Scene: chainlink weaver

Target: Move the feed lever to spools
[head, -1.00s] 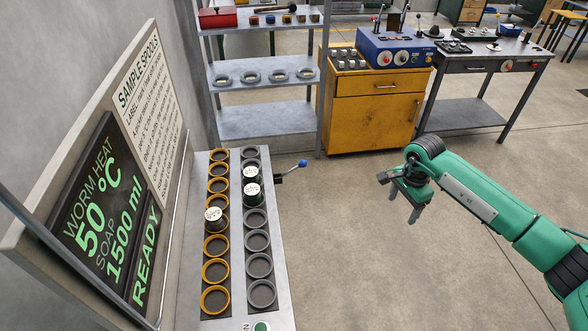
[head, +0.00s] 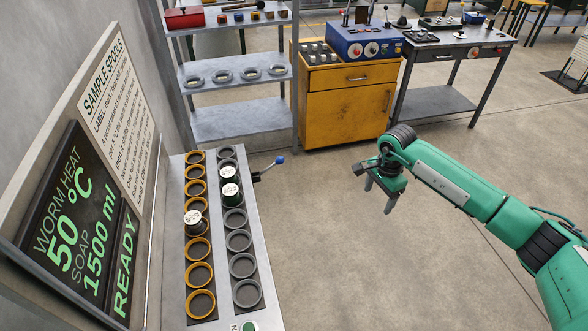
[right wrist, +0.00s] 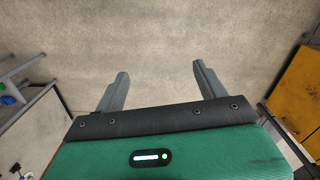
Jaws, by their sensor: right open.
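A lever with a blue knob (head: 280,160) sticks out from the right side of the spool bench (head: 262,262) in the head view. It is the only lever on that bench; no label for it is readable. My right gripper (head: 379,198) is to the right of the knob, clearly apart from it, over open floor. Its fingers point down, open and empty. In the right wrist view the two fingers (right wrist: 160,72) stand apart with only floor between them. My left gripper is not in view.
The bench has orange and grey rings, with a few white-topped spools (head: 193,221). A READY display (head: 75,220) stands left. A grey shelf (head: 235,119), a yellow cabinet (head: 345,115) with a blue control box (head: 364,42), and a grey table (head: 440,102) stand behind. The floor between is clear.

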